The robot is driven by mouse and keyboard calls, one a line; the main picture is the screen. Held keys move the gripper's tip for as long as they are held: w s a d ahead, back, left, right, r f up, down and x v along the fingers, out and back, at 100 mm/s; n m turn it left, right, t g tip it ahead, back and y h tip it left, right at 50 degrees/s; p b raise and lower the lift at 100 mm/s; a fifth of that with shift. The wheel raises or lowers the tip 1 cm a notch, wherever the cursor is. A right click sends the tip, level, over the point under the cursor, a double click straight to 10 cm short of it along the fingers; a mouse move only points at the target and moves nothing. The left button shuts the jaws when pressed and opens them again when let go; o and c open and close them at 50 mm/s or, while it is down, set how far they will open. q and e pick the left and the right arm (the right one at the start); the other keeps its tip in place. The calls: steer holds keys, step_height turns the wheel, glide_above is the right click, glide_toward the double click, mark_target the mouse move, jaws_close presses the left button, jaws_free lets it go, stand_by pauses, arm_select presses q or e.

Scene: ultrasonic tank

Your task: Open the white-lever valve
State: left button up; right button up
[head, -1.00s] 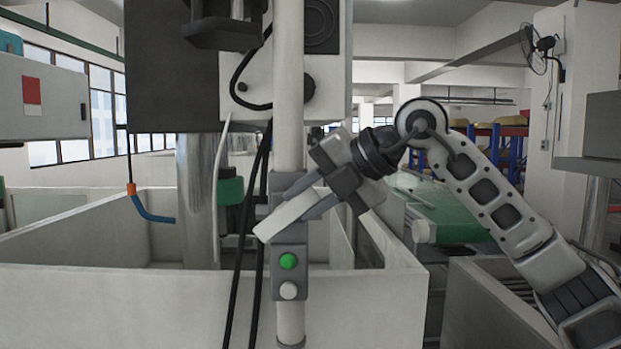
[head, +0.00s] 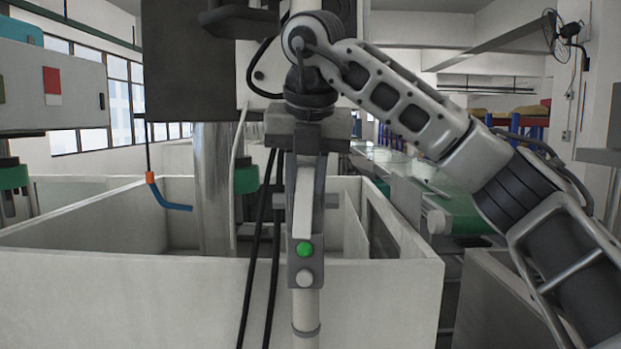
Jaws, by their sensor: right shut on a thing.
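The white lever (head: 302,222) is in the middle of the head view, in front of the upright pale pipe (head: 305,325). It hangs close to vertical, with its lower end just above a green button (head: 304,250). My right gripper (head: 308,190) points downward from above and is shut on the lever's upper part. The jaws hide the lever's upper end and the valve body behind it. My left gripper is not in view.
A grey box (head: 292,274) carries the green button and a white one. Black cables (head: 258,265) hang just left of the pipe. A pale open tank (head: 130,300) lies around and behind. A blue-and-orange hose end (head: 172,205) hangs at left.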

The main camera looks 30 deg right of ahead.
steer(key=shift+a+h, duration=0.15)
steer(key=shift+h, duration=0.25)
stand_by(0.3)
steer(key=o, duration=1)
steer(key=shift+w, duration=0.1)
steer(key=shift+r, duration=0.1)
steer(key=v, duration=1.5)
steer(key=shift+w+a+r, duration=0.1)
steer(key=shift+r, duration=0.4)
steer(key=shift+f+g, duration=0.1)
steer(key=shift+g, duration=0.2)
